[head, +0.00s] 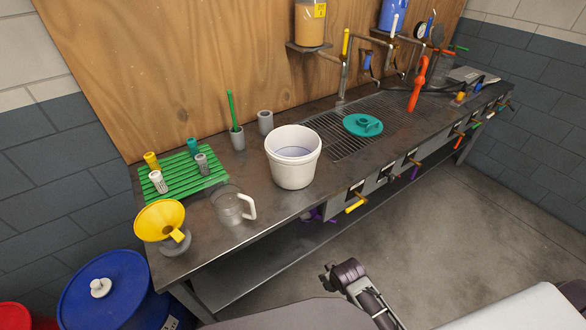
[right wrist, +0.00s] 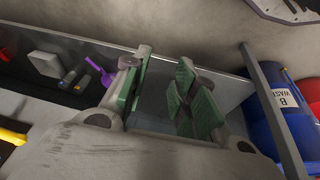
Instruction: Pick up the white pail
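The white pail (head: 293,172) stands upright on the metal bench near its front edge, in the middle of the head view. Its open top shows a pale inside. My right gripper (head: 342,277) is below and in front of the bench, low in the head view, well apart from the pail. In the right wrist view my right gripper (right wrist: 160,95) has its green-padded fingers spread with nothing between them. The pail does not show in that view. My left gripper is not in view.
A clear jug (head: 229,204) and a yellow funnel (head: 160,219) stand left of the pail. A grey cup with a green brush (head: 237,138) is behind it. A teal disc (head: 362,125) lies on the grate at right. Valve handles (head: 355,207) jut from the bench front.

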